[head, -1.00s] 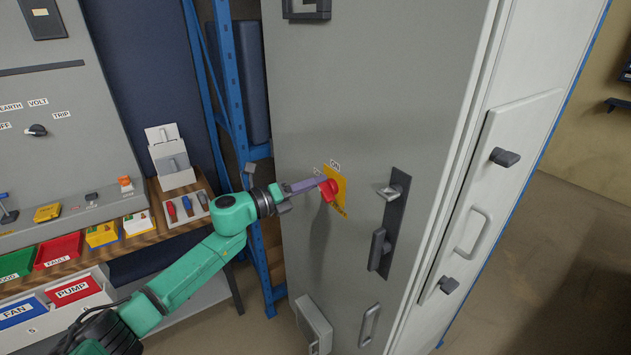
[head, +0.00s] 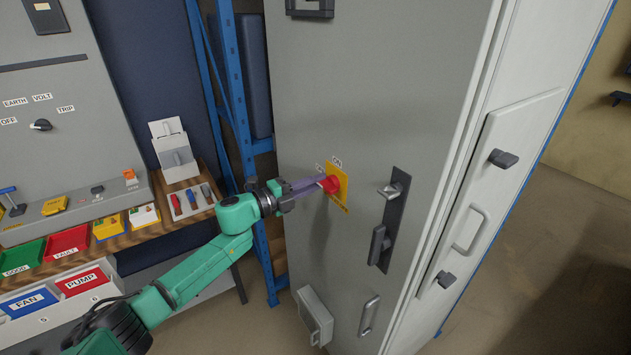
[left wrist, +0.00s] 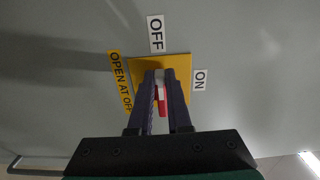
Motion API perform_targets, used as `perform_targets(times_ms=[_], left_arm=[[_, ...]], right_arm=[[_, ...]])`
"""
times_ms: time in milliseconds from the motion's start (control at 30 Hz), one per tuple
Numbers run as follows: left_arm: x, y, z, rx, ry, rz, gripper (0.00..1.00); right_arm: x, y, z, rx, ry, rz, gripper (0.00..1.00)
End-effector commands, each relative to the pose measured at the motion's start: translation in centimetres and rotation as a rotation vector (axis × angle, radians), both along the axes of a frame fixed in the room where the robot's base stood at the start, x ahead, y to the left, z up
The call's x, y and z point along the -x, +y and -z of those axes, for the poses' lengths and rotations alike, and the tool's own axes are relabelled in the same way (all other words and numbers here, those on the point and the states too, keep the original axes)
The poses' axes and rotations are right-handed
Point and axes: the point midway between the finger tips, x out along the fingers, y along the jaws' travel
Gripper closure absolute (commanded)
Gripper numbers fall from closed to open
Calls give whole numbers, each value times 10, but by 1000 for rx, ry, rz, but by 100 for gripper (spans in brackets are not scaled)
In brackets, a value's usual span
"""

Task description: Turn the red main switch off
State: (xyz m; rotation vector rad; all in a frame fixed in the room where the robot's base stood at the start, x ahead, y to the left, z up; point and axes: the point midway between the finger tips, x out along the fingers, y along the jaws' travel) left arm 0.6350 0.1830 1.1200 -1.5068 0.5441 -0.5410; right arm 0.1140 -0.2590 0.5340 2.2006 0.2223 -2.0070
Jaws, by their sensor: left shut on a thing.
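The red main switch (head: 329,185) sits on a yellow plate (head: 341,180) on the front of the grey cabinet. My left gripper (head: 322,184) reaches it from the left and is shut on its handle. In the left wrist view the two purple fingers of my left gripper (left wrist: 161,82) stand on either side of the red handle (left wrist: 162,106), whose pale end lies towards the OFF label (left wrist: 156,33). The ON label (left wrist: 199,80) is to the right. The fingers hide part of the switch. My right gripper is not in view.
Right of the switch is a dark door-handle plate (head: 390,218) with a lever. A grey box (head: 314,315) juts out low on the cabinet. A blue rack post (head: 232,90) stands left of it. A bench with several bins, including a red one (head: 68,242), is at the left.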

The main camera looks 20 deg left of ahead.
Motion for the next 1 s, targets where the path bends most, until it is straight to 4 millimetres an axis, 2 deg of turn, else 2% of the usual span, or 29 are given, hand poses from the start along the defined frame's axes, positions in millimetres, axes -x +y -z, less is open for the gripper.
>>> perform_targets(times_ms=[433, 467, 500, 533, 867, 1000], left_arm=[[0, 1, 0, 10, 7, -3, 100], [0, 1, 0, 10, 7, -3, 72], [0, 1, 0, 10, 7, -2, 57], [0, 1, 0, 10, 7, -2, 54], [1, 2, 1, 8, 6, -1, 54], [14, 14, 5, 5, 8, -3, 54]], right_arm=[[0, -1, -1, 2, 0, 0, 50], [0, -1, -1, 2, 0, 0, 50], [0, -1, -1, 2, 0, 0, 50], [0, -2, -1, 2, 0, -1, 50], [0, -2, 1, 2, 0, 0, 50], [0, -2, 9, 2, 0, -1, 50]])
